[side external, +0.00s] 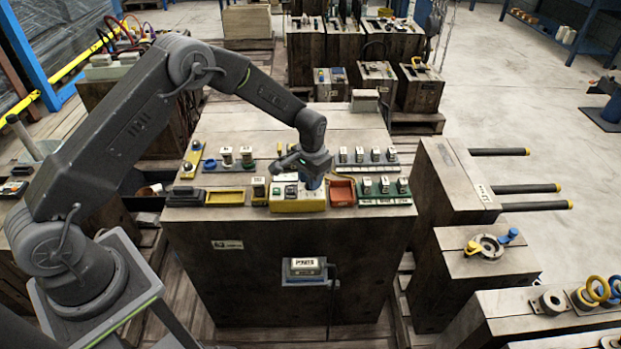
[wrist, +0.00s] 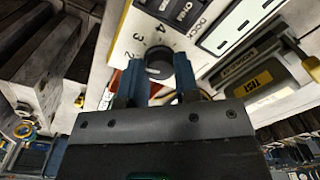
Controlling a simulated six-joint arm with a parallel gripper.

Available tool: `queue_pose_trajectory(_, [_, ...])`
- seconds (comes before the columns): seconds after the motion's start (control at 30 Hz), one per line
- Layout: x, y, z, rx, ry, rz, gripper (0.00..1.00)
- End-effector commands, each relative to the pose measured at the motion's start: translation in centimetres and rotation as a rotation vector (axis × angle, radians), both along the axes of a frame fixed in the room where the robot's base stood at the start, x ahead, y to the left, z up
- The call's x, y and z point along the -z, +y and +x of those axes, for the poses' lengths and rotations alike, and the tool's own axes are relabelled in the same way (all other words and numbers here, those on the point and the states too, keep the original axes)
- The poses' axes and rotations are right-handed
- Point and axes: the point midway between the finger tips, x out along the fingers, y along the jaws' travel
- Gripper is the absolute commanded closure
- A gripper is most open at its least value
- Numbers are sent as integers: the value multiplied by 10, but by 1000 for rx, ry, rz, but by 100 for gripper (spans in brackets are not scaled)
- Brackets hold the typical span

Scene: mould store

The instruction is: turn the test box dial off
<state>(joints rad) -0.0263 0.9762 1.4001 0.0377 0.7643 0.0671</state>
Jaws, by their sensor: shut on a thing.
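The test box (side external: 297,204) is a white and yellow box at the front middle of the wooden block. In the wrist view its pale panel (wrist: 135,40) has a yellow edge and the numbers 2, 3 and 4 around a dark round dial (wrist: 158,58). My gripper (side external: 313,184) is down at the right part of the box. In the wrist view my gripper's blue fingers (wrist: 158,80) stand on both sides of the dial and are shut on it. I cannot tell which mark the dial points at. The gripper hides the dial in the side view.
A red-orange tray (side external: 342,192) is close to the right of the box, and a yellow tray (side external: 225,197) is to its left. Small labelled blocks on green strips (side external: 385,200) stand further right. A power box (side external: 304,268) is on the block's front face.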

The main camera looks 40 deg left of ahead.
Motion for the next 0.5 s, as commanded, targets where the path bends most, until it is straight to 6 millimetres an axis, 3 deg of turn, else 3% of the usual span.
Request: queue_pose_trajectory(0.5, [-1, -1, 2, -489, -6, -3, 94])
